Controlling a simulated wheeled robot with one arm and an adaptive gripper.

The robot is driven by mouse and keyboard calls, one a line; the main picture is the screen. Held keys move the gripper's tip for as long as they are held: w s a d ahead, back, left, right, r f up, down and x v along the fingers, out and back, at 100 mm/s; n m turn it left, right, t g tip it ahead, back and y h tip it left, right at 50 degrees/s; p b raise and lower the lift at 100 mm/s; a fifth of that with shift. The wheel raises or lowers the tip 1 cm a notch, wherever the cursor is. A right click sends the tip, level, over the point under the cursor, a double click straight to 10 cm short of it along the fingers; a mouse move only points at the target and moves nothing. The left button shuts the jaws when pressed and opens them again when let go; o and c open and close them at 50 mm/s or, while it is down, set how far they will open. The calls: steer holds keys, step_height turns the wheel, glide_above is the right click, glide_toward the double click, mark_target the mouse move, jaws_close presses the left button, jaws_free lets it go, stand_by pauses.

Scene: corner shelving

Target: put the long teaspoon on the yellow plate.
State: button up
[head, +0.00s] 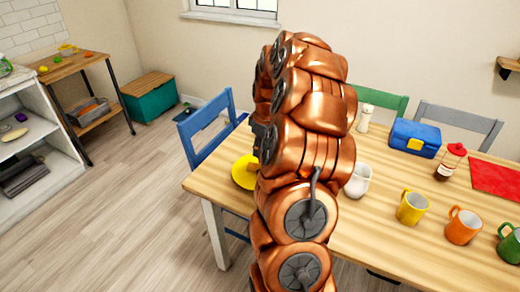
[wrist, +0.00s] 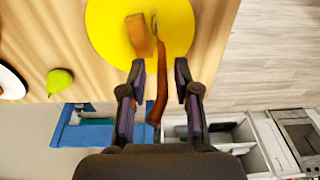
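The yellow plate (wrist: 181,22) is at the top of the wrist view, near the table edge. It also shows in the head view (head: 242,175), partly hidden by my arm. A long, thin brown utensil (wrist: 161,80), apparently the long teaspoon, has one end over the plate and the other past the plate's rim towards my gripper. I cannot tell whether it touches the plate. My gripper (wrist: 160,72) is open, its fingers on either side of the spoon with visible gaps. A brown block-like piece (wrist: 138,35) is on the plate beside the spoon.
A green pear (wrist: 60,82) and part of a white dish (wrist: 8,82) are left of the plate. A blue chair (head: 205,120) stands at the table's end. Yellow (head: 412,207), orange (head: 463,226) and green mugs, a white jug (head: 358,181) and a blue box (head: 414,138) stand farther right.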

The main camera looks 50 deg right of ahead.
step_height(320, 180, up, 11)
steer(key=s+b, duration=0.1)
steer(key=b, duration=0.1)
steer(key=shift+s+d+r, duration=0.15)
steer(key=shift+d+r, duration=0.05)
steer(key=shift+d, duration=0.05)
steer(key=s+a+g, duration=0.1)
steer(key=s+a, duration=0.2)
steer(key=a, duration=0.9)
steer(key=s+a, duration=0.3)
steer(key=a, duration=1)
steer(key=s+a+f+m+g, duration=0.1)
steer(key=s+a+f, duration=0.2)
steer(key=s, duration=0.6)
steer(key=s+a+f+m+g, duration=0.1)
steer(key=s+a+f+m, duration=0.1)
steer(key=s+a, duration=0.5)
steer(key=s+f, duration=0.1)
steer(key=s, duration=0.2)
steer(key=shift+s+h, duration=0.25)
steer(key=shift+h, duration=0.05)
